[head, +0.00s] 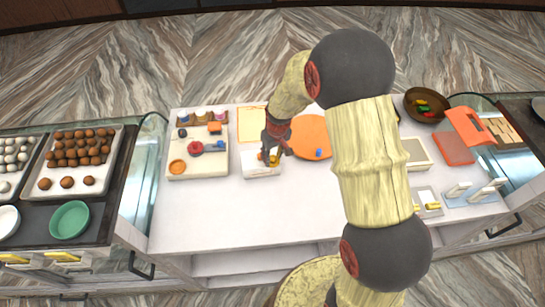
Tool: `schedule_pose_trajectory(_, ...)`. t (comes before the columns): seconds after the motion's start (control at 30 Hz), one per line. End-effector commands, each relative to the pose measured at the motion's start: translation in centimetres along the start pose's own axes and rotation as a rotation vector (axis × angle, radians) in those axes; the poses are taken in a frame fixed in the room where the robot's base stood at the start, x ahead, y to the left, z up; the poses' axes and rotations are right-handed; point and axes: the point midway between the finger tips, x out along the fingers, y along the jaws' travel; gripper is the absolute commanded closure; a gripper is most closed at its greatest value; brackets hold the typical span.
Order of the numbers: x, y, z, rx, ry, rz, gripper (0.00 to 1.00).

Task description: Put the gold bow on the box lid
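A small white box with a pale lid (254,169) stands on the white counter, left of the middle. My gripper (271,157) reaches down from the upper right over this box. A small gold-orange thing, which looks like the gold bow (264,156), shows at the fingertips over the box's top. The fingers are small and dark here, and I cannot tell whether they are closed on the bow or apart from it. I also cannot tell whether the bow touches the lid. My arm hides part of the counter right of the box.
A cream tray (198,166) with small coloured items stands left of the box. An orange round mat (312,128) with a blue item lies to the right. A brown bowl (408,103) and an orange box (454,149) stand farther right. The front counter is clear.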

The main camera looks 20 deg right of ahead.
Motion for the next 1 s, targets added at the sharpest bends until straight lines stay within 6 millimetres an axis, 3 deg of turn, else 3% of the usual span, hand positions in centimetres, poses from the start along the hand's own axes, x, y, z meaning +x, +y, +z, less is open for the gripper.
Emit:
schedule_pose_trajectory(0.4, -8.3, 0.0, -0.1, 0.0, 0.004, 0.002, 0.65)
schedule_pose_trajectory(0.77, -12.3, -0.1, 0.3, 0.005, 0.012, 0.004, 0.65)
schedule_pose_trajectory(0.87, -14.9, -0.5, 1.1, 0.018, 0.034, 0.011, 0.65)
schedule_pose_trajectory(1.0, -19.9, -1.3, 3.2, 0.048, 0.082, 0.025, 0.65)
